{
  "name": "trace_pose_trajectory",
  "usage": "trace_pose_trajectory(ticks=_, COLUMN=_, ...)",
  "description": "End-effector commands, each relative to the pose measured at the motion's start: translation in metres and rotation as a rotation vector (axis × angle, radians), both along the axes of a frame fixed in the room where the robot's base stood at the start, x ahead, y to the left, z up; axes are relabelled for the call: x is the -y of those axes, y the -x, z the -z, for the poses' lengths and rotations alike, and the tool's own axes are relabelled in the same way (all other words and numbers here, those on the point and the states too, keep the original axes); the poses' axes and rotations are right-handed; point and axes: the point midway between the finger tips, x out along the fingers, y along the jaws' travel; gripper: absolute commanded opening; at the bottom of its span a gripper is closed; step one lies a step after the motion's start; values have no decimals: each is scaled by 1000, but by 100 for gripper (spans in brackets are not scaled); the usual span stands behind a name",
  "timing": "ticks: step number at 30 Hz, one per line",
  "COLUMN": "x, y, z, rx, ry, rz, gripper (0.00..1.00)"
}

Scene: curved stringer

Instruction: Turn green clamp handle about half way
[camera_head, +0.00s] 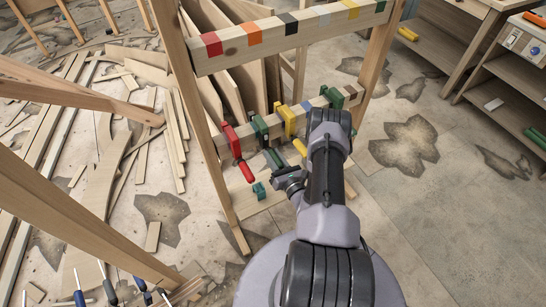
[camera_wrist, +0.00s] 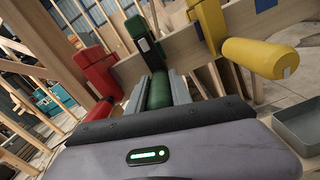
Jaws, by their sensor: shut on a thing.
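The green clamp (camera_head: 260,130) hangs on the lower wooden rail, between the red clamp (camera_head: 236,146) and the yellow clamp (camera_head: 286,120). In the wrist view its green head (camera_wrist: 142,32) grips the rail and its green handle (camera_wrist: 159,90) points toward me. My gripper (camera_wrist: 160,95) is shut on that handle, with one grey finger on each side. In the head view my gripper (camera_head: 283,172) is partly hidden by my wrist, and the handle (camera_head: 272,156) shows just beyond it. The yellow clamp's handle (camera_wrist: 260,58) is close on the right in the wrist view.
The red clamp (camera_wrist: 98,72) is close on the left. An upper rail (camera_head: 290,38) with coloured squares runs above the lower rail. Wooden posts and beams (camera_head: 70,215) stand at left. A shelf unit (camera_head: 505,75) stands at right.

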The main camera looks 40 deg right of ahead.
Motion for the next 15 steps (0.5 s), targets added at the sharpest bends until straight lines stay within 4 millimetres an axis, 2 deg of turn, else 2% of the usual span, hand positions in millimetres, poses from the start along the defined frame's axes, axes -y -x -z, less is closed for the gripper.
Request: trace_pose_trajectory(ticks=15, x=2, y=0, z=2, rx=115, ry=-474, rz=-1, gripper=0)
